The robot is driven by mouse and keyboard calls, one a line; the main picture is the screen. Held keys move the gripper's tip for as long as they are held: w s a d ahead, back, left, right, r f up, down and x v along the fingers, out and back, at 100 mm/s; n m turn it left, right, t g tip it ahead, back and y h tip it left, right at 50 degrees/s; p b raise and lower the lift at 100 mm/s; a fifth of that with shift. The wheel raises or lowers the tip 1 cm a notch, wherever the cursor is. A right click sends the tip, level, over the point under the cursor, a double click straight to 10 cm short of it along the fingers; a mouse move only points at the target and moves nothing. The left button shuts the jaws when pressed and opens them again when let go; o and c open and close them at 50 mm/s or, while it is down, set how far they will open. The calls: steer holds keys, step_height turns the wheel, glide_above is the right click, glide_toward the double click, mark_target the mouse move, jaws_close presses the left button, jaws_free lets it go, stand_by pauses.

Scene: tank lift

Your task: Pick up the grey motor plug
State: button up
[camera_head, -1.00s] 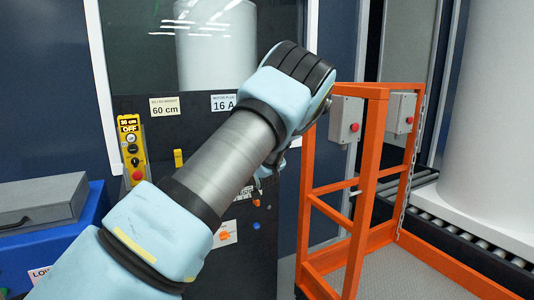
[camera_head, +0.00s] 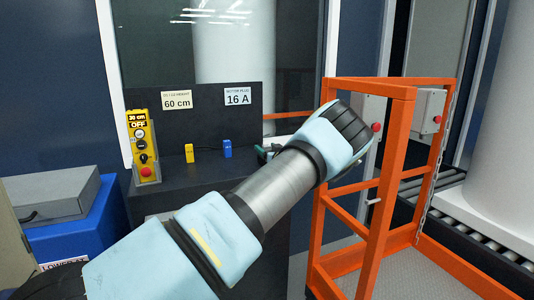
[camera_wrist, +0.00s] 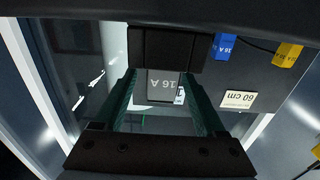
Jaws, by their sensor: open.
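The grey motor plug (camera_wrist: 163,86), marked 16 A, shows in the wrist view between the two dark green fingers of my gripper (camera_wrist: 159,78). The fingers are apart, one on each side of it. I cannot tell whether either touches it. In the head view my gripper (camera_head: 264,153) shows only in part, low over the dark shelf to the right of the blue plug. My arm hides most of it there, and I cannot make out the grey plug.
A blue plug (camera_head: 227,149) and a yellow plug (camera_head: 189,153) stand on the dark shelf (camera_head: 172,178), left of my gripper. A yellow control box (camera_head: 142,148) stands farther left. An orange rail frame (camera_head: 390,140) stands close to the right of my arm.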

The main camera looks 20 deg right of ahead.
steer(key=shift+w+a, duration=0.2)
steer(key=shift+w, duration=1.1)
steer(key=shift+c, duration=0.4)
jaws_close()
